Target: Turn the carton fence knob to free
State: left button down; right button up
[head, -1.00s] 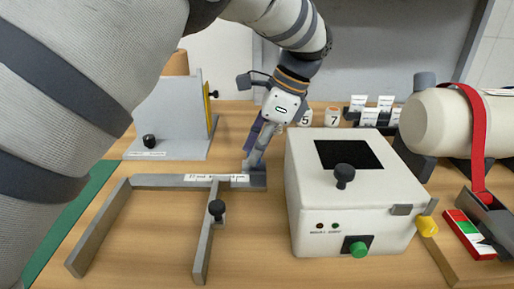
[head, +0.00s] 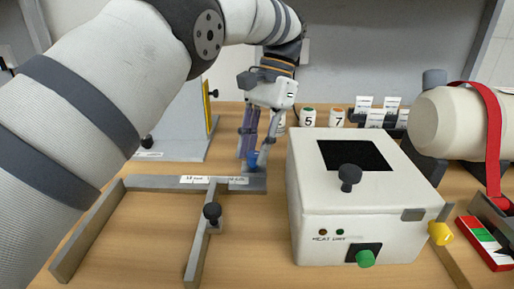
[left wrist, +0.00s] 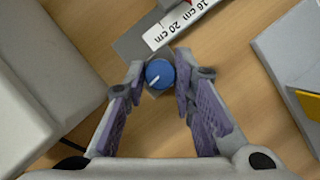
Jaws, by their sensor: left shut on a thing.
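The carton fence is a grey L-shaped frame (head: 115,183) on the wooden table, with a white scale strip that also shows in the left wrist view (left wrist: 180,25). The fence knob (left wrist: 159,74) is round and blue with a white pointer line. In the head view the knob (head: 253,160) sits at the right end of the fence's back bar, partly hidden by my fingers. My left gripper (left wrist: 160,76) reaches down over it and is shut on the knob, one purple-padded finger on each side. In the head view the left gripper (head: 256,158) stands upright. My right gripper is not in view.
A white box (head: 340,205) with a dark window and green button stands close right of the gripper. A black knob (head: 212,213) rises from the fence's middle bar. A grey upright stand (head: 180,125) is behind left. A cream cylinder with red strap (head: 455,122) lies at right.

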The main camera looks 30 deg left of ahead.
pick_arm(q)
jog(key=n+h, duration=0.1)
jog(key=n, duration=0.2)
jog(key=shift+a+n, duration=0.15)
jog(key=shift+n, duration=0.25)
jog(key=n+h, duration=0.1)
jog(key=n, duration=0.1)
jog(key=shift+r+n+h+p, duration=0.15)
jog(key=shift+n+h+p, duration=0.15)
jog(key=shift+n+p, duration=0.1)
jog(key=n, duration=0.2)
jog(key=n+t+h+p, duration=0.1)
jog(key=n, duration=0.2)
jog(key=shift+s+a+r+h, duration=0.1)
jog(key=shift+s+a+h, duration=0.05)
jog(key=shift+h, duration=0.15)
jog(key=shift+n+t+h+p, duration=0.4)
jog(key=shift+n+t+p, duration=0.35)
jog(key=shift+n, duration=1.05)
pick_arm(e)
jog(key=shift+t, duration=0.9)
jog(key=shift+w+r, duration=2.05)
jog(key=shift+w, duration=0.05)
pick_arm(q)
jog(key=shift+f, duration=0.2)
jog(key=c, duration=1.3)
grip_release()
jog(key=shift+c, duration=0.2)
